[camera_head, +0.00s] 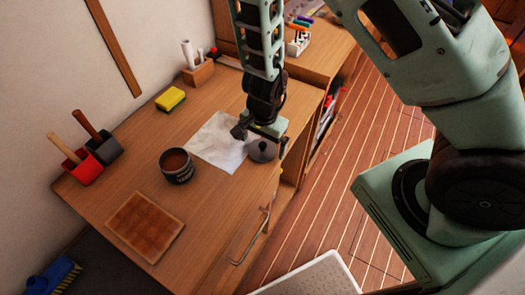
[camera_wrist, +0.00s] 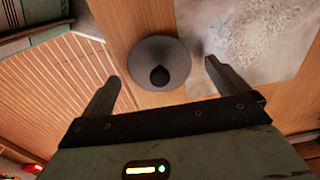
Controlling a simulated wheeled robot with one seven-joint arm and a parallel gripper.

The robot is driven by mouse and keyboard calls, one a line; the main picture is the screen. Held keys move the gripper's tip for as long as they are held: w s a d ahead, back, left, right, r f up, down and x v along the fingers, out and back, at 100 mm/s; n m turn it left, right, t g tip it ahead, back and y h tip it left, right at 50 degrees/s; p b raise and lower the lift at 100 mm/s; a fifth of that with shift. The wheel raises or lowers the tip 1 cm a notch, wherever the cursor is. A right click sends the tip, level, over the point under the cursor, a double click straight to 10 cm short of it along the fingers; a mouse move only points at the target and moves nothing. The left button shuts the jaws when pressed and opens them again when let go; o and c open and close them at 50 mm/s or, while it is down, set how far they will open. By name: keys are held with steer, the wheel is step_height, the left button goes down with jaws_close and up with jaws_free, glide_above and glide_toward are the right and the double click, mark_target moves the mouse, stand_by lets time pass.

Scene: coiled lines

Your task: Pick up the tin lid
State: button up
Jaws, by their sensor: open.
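The tin lid (camera_head: 262,151) is a round grey disc with a dark knob. It lies on the wooden desk near its right edge, beside a white cloth (camera_head: 217,144). In the wrist view the lid (camera_wrist: 160,52) shows with its knob toward me, just beyond my fingertips and roughly between them. My gripper (camera_head: 261,142) hangs over the lid. In the wrist view my gripper (camera_wrist: 160,82) is open, its two fingers wide apart with nothing between them. I cannot tell the exact height of the fingertips above the lid.
A dark open tin (camera_head: 177,165) with brown contents stands left of the cloth. A brown square board (camera_head: 145,226) lies at the front. A yellow sponge (camera_head: 170,99), a red holder (camera_head: 82,167) and a dark holder (camera_head: 104,148) are farther left. The desk's right edge is close to the lid.

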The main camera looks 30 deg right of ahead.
steer(key=shift+f, duration=0.55)
steer(key=c, duration=1.1)
steer(key=shift+o, duration=0.2)
